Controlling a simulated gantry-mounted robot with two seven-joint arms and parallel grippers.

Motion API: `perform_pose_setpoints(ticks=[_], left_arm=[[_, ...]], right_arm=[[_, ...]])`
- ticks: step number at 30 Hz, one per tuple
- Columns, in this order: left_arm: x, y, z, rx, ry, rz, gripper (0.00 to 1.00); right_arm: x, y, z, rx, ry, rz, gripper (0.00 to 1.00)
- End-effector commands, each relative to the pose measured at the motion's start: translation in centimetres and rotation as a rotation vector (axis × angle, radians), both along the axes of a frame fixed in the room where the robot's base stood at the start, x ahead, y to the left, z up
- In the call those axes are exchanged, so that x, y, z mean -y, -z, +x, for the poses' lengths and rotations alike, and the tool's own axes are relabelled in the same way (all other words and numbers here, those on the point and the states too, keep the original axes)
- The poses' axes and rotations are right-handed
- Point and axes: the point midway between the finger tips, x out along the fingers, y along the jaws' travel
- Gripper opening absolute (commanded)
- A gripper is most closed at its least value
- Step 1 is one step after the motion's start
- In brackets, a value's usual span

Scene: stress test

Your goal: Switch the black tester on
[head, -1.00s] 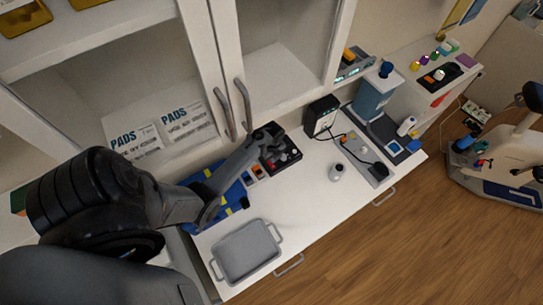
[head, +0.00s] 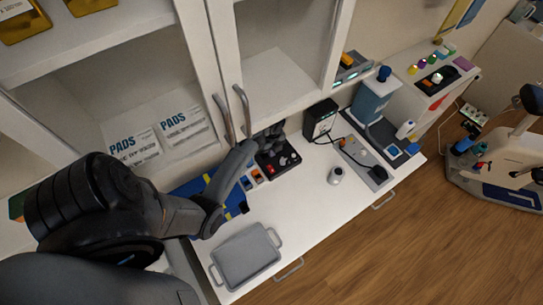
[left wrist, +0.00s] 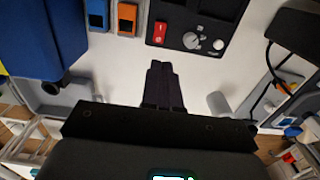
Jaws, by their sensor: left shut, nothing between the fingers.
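The black tester (head: 280,163) lies on the white counter below the cabinet doors. Its red switch (head: 270,170) shows at its near left corner. In the left wrist view the tester (left wrist: 210,22) is at the top, with the red rocker switch (left wrist: 160,32) at its left edge and a grey dial beside it. My left gripper (left wrist: 161,66) is shut and empty, its fingertips just below the red switch in that view, with a gap between. In the head view this gripper (head: 271,131) is at the tester's far side, partly hidden by my arm. My right gripper is out of view.
A blue and an orange switch block (left wrist: 127,18) sit left of the tester. A black box (head: 320,118) with a cable stands behind right. Cabinet handles (head: 242,108) hang close to my arm.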

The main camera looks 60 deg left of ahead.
Motion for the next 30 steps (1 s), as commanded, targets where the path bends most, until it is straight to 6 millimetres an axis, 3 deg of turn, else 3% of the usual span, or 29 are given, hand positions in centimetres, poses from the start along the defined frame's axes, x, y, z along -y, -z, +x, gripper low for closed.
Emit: perform_pose_setpoints(ticks=[7,22,26,30], left_arm=[[0.0,-1.4,0.0,-0.001,-0.001,0.000,0.00],[0.0,-1.2,-0.4,-0.008,0.000,0.000,0.00],[-0.1,0.4,-2.6,-0.050,0.000,0.001,0.00],[1.0,3.5,-7.8,-0.155,0.055,0.028,0.00]], right_arm=[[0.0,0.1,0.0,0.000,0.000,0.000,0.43],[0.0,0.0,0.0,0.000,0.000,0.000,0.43],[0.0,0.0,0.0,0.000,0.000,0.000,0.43],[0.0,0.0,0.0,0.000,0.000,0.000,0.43]])
